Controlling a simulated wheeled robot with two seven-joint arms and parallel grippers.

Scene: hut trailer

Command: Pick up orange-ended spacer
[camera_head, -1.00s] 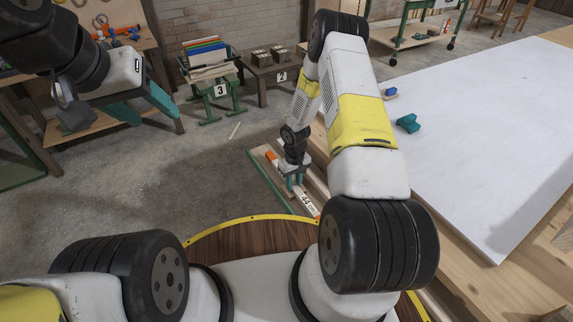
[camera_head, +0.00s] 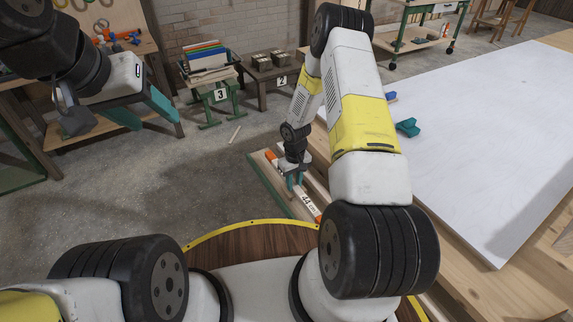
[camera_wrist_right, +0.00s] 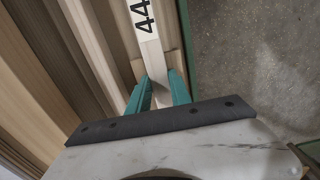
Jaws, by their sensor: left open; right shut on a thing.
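The orange-ended spacer is a long pale bar (camera_head: 305,198) marked 44, with an orange end showing in the head view. It is among the timber lengths beside the bench. My right gripper (camera_head: 291,182) is shut on it, pointing down. In the right wrist view the spacer (camera_wrist_right: 143,22) runs between the teal fingers of the right gripper (camera_wrist_right: 158,92). I cannot tell whether it touches the timber below. My left gripper (camera_head: 143,110) is open and empty at the upper left, away from the spacer.
A large white-topped bench (camera_head: 470,140) fills the right, with a teal object (camera_head: 407,127) on it. A stand marked 3 (camera_head: 210,90) and a low table marked 2 (camera_head: 268,78) stand at the back. The concrete floor between is mostly clear.

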